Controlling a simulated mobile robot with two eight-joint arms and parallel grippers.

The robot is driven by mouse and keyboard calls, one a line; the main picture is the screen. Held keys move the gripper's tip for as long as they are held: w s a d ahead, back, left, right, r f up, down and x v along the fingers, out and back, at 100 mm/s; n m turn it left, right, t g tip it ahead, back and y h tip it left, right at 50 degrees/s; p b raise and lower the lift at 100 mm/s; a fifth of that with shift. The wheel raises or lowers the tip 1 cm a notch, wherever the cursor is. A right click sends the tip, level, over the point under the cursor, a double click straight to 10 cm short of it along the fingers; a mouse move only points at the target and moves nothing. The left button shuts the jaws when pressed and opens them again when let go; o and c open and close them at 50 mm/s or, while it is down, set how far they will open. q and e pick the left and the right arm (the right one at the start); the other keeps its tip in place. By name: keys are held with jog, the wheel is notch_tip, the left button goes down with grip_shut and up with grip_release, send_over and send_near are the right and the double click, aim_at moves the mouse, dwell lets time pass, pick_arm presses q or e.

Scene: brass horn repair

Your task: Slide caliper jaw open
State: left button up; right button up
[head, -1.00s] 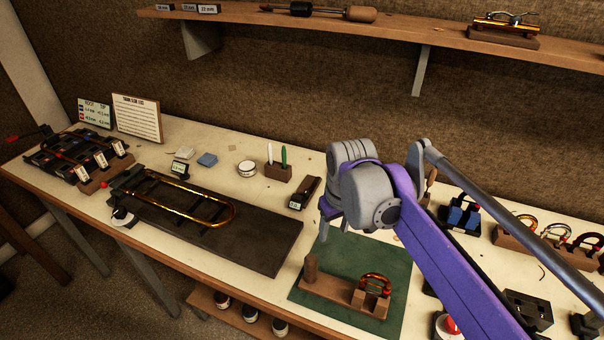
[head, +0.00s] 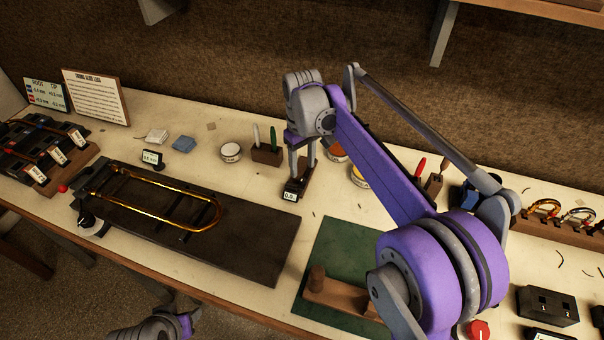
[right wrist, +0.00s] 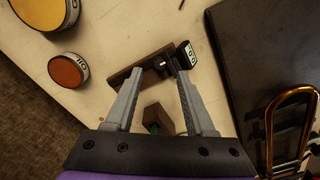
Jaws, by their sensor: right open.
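The caliper (head: 297,190) is a small dark instrument on a brown wooden base, with a white readout on its near end. It stands on the bench right of the dark board. My right gripper (head: 301,168) points down over it, with fingers apart. In the right wrist view the caliper (right wrist: 150,62) lies between and just beyond the fingertips of my right gripper (right wrist: 156,70). I cannot tell whether they touch it, and its jaw is too small to make out. Part of my left arm shows at the bottom of the head view; its fingers cannot be made out.
A pen block (head: 267,155) stands just left of the caliper, with round tins (head: 231,152) around. The dark board (head: 262,248) carries a brass slide (head: 160,212). A green mat (head: 330,262) lies in front. Bare bench shows between the caliper and the mat.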

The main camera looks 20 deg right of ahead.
aim_at(302, 179)
jog(key=shift+f, duration=2.2)
jog(key=shift+c, duration=0.2)
grip_shut()
